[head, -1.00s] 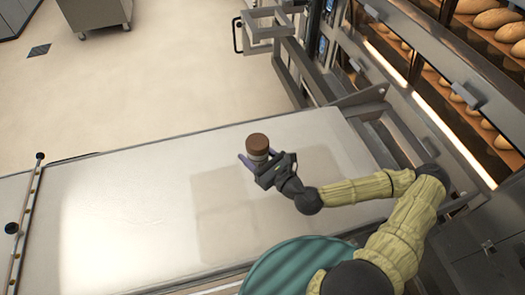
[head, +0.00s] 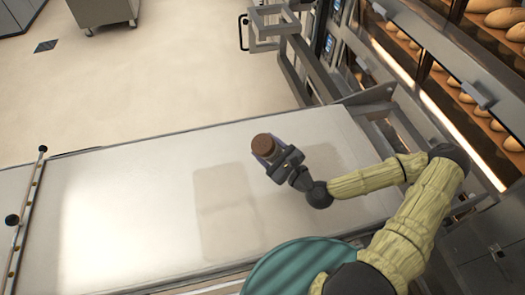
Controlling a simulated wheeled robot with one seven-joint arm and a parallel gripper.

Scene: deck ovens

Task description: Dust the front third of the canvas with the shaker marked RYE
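The pale canvas (head: 140,200) lies flat as a long bed across the view. My gripper (head: 270,153) is over its right half, with its fingers on either side of a small shaker with a brown top (head: 265,144). The gripper looks shut on the shaker, holding it above the canvas. The shaker's body is largely hidden by the fingers, and no marking on it can be read. A slightly darker patch (head: 220,200) shows on the canvas left of the gripper; I cannot tell whether it is dusting or shadow.
Deck ovens with loaves (head: 490,100) stand at the right. A metal frame with a handle (head: 270,28) stands behind the canvas. A rail with dark knobs (head: 25,220) crosses its left end. A steel cabinet (head: 103,10) is far back; the floor (head: 150,80) between is clear.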

